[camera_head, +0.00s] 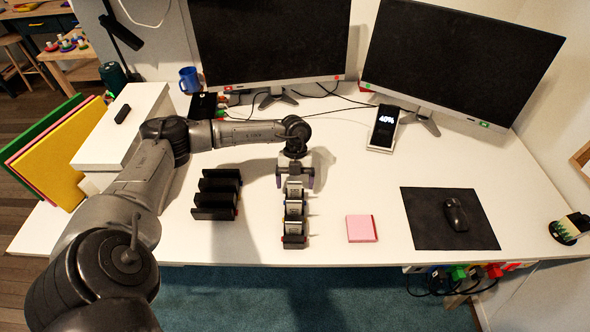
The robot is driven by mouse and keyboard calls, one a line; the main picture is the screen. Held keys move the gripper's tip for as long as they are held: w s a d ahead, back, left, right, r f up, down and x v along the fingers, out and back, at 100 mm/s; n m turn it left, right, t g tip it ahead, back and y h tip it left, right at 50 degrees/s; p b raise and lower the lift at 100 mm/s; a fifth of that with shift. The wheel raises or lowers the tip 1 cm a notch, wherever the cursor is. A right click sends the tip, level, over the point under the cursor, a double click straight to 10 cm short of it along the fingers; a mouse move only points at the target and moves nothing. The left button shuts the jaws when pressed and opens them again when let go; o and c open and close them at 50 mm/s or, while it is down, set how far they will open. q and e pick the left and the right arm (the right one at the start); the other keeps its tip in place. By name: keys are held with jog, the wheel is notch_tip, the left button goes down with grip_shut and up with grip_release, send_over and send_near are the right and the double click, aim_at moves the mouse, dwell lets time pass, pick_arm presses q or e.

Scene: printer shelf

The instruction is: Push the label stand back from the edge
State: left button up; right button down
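A narrow dark stand (294,240) with several silver-and-black pieces in a row stands on the white desk, its near end close to the front edge. A second, wider black stand (216,197) with several upright dividers and no visible contents is to its left. I cannot tell by any writing which one is the label stand. My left gripper (295,180) is over the far end of the narrow stand, fingers pointing down and spread apart. Nothing shows held between them; I cannot tell whether they touch the stand. My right gripper is out of view.
A pink note pad (362,228) lies right of the narrow stand, and a black mat (422,232) with a mouse (456,214) farther right. Two monitors (270,40), a phone on a stand (384,127) and a blue mug (189,80) are behind. The desk's front edge (330,262) is near.

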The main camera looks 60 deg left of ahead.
pick_arm(q)
jog(key=shift+x, duration=1.6)
jog(key=c, duration=1.2)
jog(key=shift+b, duration=0.3)
